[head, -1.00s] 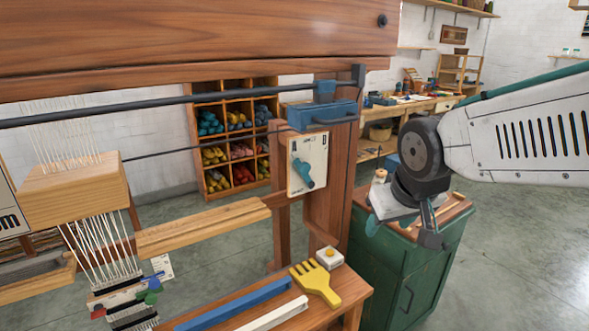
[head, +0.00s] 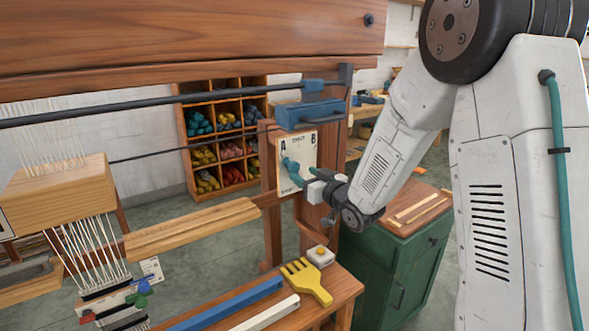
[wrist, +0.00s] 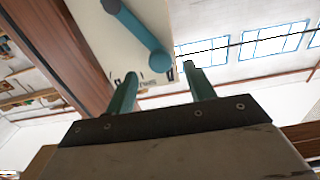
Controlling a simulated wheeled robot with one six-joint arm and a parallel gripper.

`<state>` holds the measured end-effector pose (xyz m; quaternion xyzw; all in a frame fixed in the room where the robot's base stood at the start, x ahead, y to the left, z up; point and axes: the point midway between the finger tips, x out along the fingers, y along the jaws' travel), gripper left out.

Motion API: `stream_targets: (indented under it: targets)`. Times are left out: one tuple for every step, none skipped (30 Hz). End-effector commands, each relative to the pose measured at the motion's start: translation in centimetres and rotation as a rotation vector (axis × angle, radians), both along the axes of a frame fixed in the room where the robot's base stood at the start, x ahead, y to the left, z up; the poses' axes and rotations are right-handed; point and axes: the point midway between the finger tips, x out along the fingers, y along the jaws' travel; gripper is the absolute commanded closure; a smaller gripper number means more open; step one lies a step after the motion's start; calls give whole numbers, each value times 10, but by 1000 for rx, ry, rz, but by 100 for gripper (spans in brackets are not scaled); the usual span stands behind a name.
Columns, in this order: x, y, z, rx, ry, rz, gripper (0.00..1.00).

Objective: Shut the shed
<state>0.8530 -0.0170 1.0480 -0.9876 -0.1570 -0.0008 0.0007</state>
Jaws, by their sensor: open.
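A cream panel (head: 311,150) marked A and B is fixed to the loom's right upright. A teal lever (head: 292,168) on it slants from upper left, below the A, to lower right. My gripper (head: 312,183) is at the panel's lower right, by the lever's lower end. In the wrist view my open gripper (wrist: 160,76) has its two teal fingers either side of the rounded end of the lever (wrist: 159,61); whether they touch it I cannot tell. The white warp threads (head: 84,250) run through a wooden block (head: 62,192) at the left.
A blue box-shaped part (head: 308,114) with a handle sits just above the panel. A yellow comb (head: 306,281), a small white block with a yellow button (head: 320,256) and blue and white bars lie on the bench below. A green cabinet (head: 381,268) stands to the right.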

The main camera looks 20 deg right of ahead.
Motion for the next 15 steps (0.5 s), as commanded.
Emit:
stream_targets:
  targets:
    - [8, 4, 0, -1, 0, 2, 46]
    - [13, 5, 0, -1, 1, 2, 46]
    - [20, 7, 0, -1, 1, 2, 46]
    - [25, 9, 0, -1, 0, 1, 46]
    - [29, 10, 0, -1, 0, 1, 46]
    - [35, 12, 0, 0, 1, 1, 46]
    - [39, 13, 0, 0, 1, 1, 46]
    - [43, 14, 0, -1, 1, 0, 46]
    - [47, 16, 0, -1, 1, 1, 46]
    - [50, 17, 0, -1, 0, 0, 46]
    - [52, 17, 0, -1, 1, 0, 46]
    - [55, 18, 0, -2, 2, 0, 46]
    - [56, 19, 0, -2, 2, 0, 46]
    - [57, 19, 0, -2, 2, 0, 46]
    - [58, 19, 0, -2, 2, -1, 46]
